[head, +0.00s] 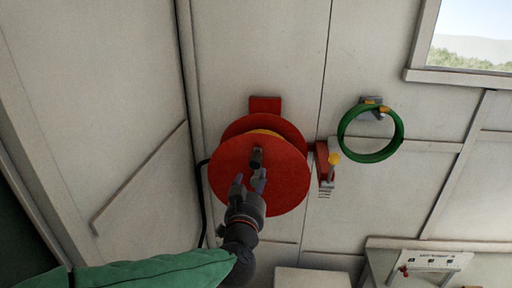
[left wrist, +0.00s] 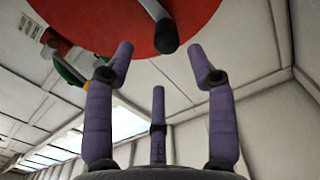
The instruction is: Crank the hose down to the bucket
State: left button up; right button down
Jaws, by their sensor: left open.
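A red hose reel (head: 272,200) is mounted on the white wall, with a yellow edge showing between its two discs. A dark crank handle (head: 257,158) sticks out of its front disc. My left gripper (head: 249,182) is open just below the handle in the head view. In the left wrist view the handle (left wrist: 166,42) stands beyond the spread purple fingers (left wrist: 162,65), apart from them, with the red disc (left wrist: 110,22) behind. A black hose (head: 201,205) hangs down the reel's left side. I see no bucket. My right gripper is not in view.
A green ring-shaped coil (head: 400,137) hangs on a wall hook right of the reel. A red bracket with a yellow knob (head: 333,158) sits between them. A white ledge with a small panel (head: 435,261) is at the lower right, and a pale box (head: 312,278) is at the bottom.

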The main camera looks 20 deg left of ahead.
aim_at(256, 158)
pick_arm(q)
jog(key=x, duration=0.7)
jog(key=r+x, duration=0.1)
jog(key=x, duration=0.2)
jog(key=shift+w+a, duration=0.25)
grip_shut()
